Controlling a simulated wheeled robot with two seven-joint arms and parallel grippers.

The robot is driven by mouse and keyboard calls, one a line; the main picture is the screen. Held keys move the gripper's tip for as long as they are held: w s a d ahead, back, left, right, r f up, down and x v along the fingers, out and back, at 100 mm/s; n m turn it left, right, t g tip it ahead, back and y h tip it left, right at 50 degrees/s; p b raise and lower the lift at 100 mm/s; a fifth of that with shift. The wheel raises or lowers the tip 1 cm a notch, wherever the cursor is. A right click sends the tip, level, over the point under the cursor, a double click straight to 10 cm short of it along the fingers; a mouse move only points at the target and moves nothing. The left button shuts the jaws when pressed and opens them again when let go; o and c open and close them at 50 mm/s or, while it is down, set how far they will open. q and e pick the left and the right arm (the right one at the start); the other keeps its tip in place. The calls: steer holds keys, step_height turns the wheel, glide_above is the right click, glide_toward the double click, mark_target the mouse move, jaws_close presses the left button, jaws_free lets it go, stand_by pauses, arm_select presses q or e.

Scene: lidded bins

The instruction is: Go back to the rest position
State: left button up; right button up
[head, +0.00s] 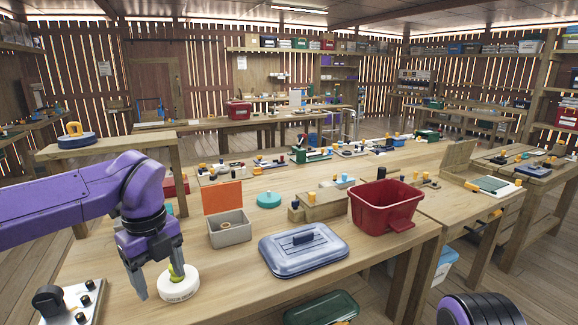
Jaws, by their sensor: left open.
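My left gripper (159,285) hangs over the near left part of the wooden table (365,235), fingers pointing down and apart. A white round piece with a yellow-green knob (180,287) lies by its right finger; whether they touch I cannot tell. Nothing is seen held between the fingers. A grey bin (231,236) with its orange lid (223,197) raised stands just right of the gripper. My right gripper is out of view; a dark, ribbed part of mine shows at the bottom right.
A blue-grey lidded container (303,249) and a red bin (385,205) stand to the right. A teal round lid (268,200) lies behind. A board with black knobs (75,303) is at the lower left. A raised wooden stand (110,148) is behind my left arm.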

arm_select(q)
steer(key=w+a+f+m+t+y, duration=0.2)
steer(key=w+f+m+t+y, duration=0.1)
steer(key=f+m, duration=0.3)
steer(key=w+a+f+m+t+y, duration=0.3)
steer(key=f+m, duration=0.2)
steer(key=m, duration=0.3)
steer(key=s+d+f+m+t, duration=0.1)
steer(key=s+f+m, duration=0.2)
steer(key=f+m, duration=0.35)
steer(key=s+d+f+m+t, duration=0.1)
steer(key=s+f+m, duration=0.1)
steer(key=f+m, duration=0.5)
steer(key=s+a+f+m+g+h, duration=0.1)
steer(key=s+f+m, duration=0.5)
steer(key=s, duration=0.8)
steer(key=s+a+f+m+g+h, duration=0.1)
steer(key=s+f+m, duration=0.5)
steer(key=s+f, duration=0.6)
steer(key=s+a+g, duration=0.1)
steer(key=s+g, duration=0.1)
steer(key=shift+s+a+g+h, duration=0.15)
steer(key=shift+s+g+h, duration=0.15)
steer(key=shift+g, duration=0.1)
